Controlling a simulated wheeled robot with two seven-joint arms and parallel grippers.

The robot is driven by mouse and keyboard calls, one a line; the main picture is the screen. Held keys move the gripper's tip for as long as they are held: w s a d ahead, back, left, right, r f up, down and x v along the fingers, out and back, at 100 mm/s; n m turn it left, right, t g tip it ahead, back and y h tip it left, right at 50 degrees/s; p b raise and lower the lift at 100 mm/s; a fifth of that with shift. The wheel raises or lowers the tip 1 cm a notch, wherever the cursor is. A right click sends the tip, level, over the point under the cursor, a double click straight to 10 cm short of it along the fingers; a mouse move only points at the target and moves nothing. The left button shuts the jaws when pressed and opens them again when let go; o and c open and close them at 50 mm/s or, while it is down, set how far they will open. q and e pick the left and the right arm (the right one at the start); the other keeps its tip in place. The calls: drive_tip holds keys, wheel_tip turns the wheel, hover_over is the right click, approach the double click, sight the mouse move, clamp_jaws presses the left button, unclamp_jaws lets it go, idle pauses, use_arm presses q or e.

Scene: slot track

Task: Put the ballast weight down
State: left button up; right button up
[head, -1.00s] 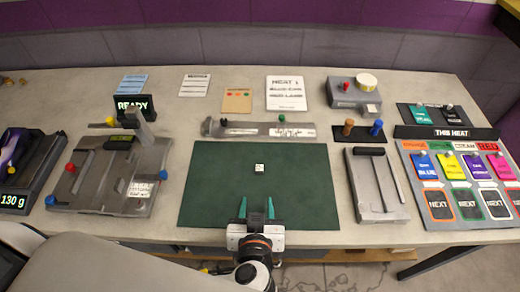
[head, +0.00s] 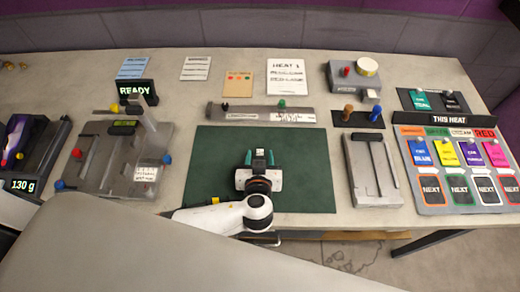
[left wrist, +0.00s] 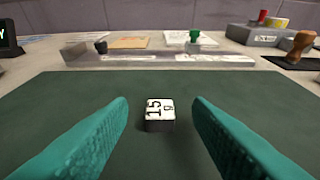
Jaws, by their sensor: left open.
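The ballast weight (left wrist: 160,115) is a small dark block with a white top label reading 15 g. It sits upright on the dark green mat (left wrist: 60,110). In the head view the weight (head: 259,153) is near the middle of the mat (head: 310,165). My left gripper (head: 260,157) is open, low over the mat. In the left wrist view, its teal fingers (left wrist: 160,108) stand on either side of the weight, with a visible gap on each side. My right gripper is not in view.
A grey track bar (head: 250,112) with black and green knobs lies behind the mat. A grey slotted fixture (head: 372,175) stands to the right. A larger slotted fixture (head: 95,165) and a scale display reading 130 g (head: 20,185) are left. Bare mat surrounds the weight.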

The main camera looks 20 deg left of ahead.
use_arm(q)
drive_tip(key=shift+w+a+f, duration=0.2)
drive_tip(key=shift+w+f, duration=0.1)
drive_tip(key=shift+w, duration=0.3)
clamp_jaws()
drive_tip(key=a+r+m+h, duration=0.1)
drive_tip(key=a+r+h, duration=0.1)
drive_tip(key=r, duration=0.7)
drive_tip(key=a+r+m+h+b, duration=0.1)
drive_tip(key=a+r, duration=0.3)
drive_tip(key=r, duration=0.5)
drive_tip(key=shift+r+m+t+h, duration=0.3)
drive_tip(key=shift+m+h, duration=0.1)
drive_tip(key=shift+m, duration=0.2)
